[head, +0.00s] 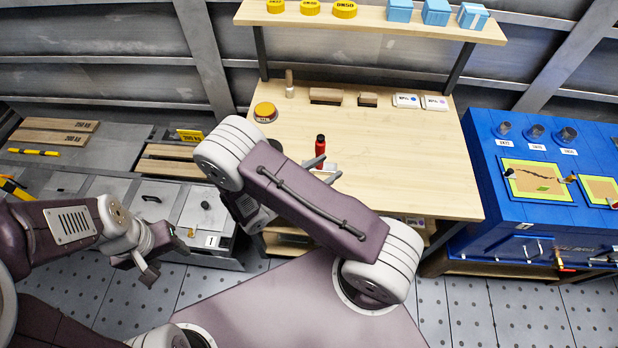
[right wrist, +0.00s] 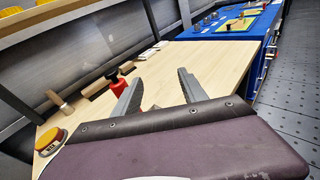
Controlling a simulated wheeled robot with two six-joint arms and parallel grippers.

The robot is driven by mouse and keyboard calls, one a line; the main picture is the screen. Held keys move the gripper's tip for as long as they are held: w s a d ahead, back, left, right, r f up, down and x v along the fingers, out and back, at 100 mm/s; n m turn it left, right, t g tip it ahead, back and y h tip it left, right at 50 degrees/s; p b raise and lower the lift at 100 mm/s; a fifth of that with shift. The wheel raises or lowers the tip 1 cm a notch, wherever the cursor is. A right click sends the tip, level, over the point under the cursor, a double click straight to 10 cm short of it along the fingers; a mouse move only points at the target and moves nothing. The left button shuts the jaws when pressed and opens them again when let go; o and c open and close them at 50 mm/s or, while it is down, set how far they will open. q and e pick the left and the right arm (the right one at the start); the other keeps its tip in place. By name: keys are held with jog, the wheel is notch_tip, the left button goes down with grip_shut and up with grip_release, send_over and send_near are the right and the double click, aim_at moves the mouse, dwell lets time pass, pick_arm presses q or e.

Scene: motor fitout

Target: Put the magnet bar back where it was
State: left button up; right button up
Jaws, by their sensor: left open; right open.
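I cannot say for certain which thing is the magnet bar. A thin yellow bar with black marks (head: 33,152) lies at the far left of the head view, in front of the wooden boards. My right gripper (head: 322,170) is open over the wooden table, beside a red bottle-shaped thing with a black top (head: 320,152). In the right wrist view the red thing (right wrist: 118,84) stands behind the left finger, and nothing shows held between the fingers (right wrist: 157,92). My left gripper (head: 166,260) is open and empty, low in front of the grey bench (head: 130,190).
The wooden table (head: 420,170) is mostly bare. Along its back stand a yellow-topped button (head: 265,112), wooden blocks (head: 326,96) and white labelled boxes (head: 407,101). A shelf (head: 370,20) hangs above. A blue cabinet (head: 490,190) stands at right. My right arm hides the table's front left.

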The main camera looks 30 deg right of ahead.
jog(key=s+d+m+g+y, duration=0.1)
jog(key=s+m+g+y, duration=0.5)
jog(key=s+m+g, duration=0.3)
jog(key=w+a+r+m+t+y, duration=0.1)
jog(key=a+r+m+t+y, duration=0.2)
jog(key=a+m+t+y, duration=0.3)
jog(key=a+m+y, duration=0.2)
jog(key=m+y, duration=0.1)
jog(key=m, duration=0.2)
jog(key=shift+w+a+r+m+y, duration=0.2)
jog(key=shift+r+m+y, duration=0.1)
jog(key=shift+r+y, duration=0.1)
